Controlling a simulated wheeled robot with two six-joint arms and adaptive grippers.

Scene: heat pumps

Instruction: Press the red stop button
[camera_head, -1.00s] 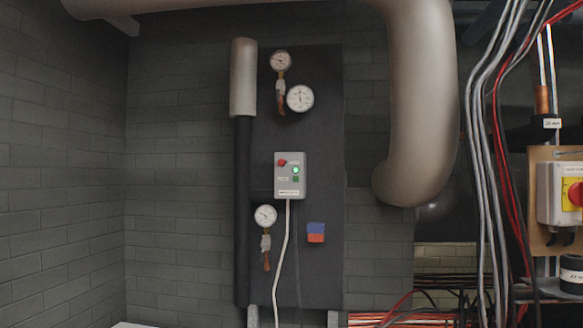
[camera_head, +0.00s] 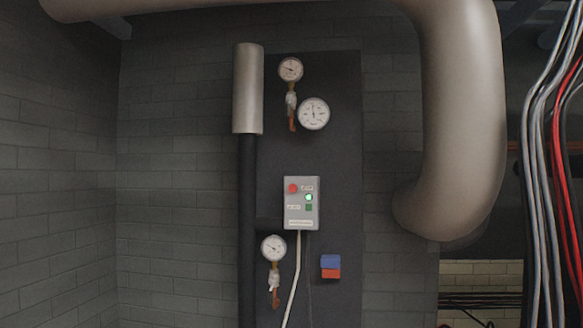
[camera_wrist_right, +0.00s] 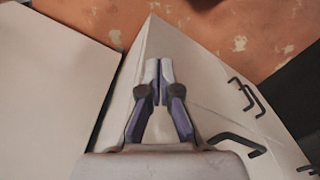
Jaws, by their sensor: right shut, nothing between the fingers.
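The red stop button (camera_head: 293,188) sits at the upper left of a small grey control box (camera_head: 301,222) on the dark wall panel in the head view. A lit green lamp (camera_head: 309,197) and a green button (camera_head: 309,208) are on the same box. My right gripper (camera_wrist_right: 158,68) shows in the right wrist view, its fingers closed together with nothing between them. It is over a white cabinet and far from the button; the box is not in that view. My left gripper is not in view.
Gauges (camera_head: 314,114) hang above the box, another gauge (camera_head: 274,248) below left. A thick pipe (camera_head: 462,120) curves down at the right, beside hanging cables (camera_head: 548,180). In the wrist view, a white cabinet (camera_wrist_right: 190,75) with black handles (camera_wrist_right: 238,143) stands on a stained orange floor (camera_wrist_right: 220,35).

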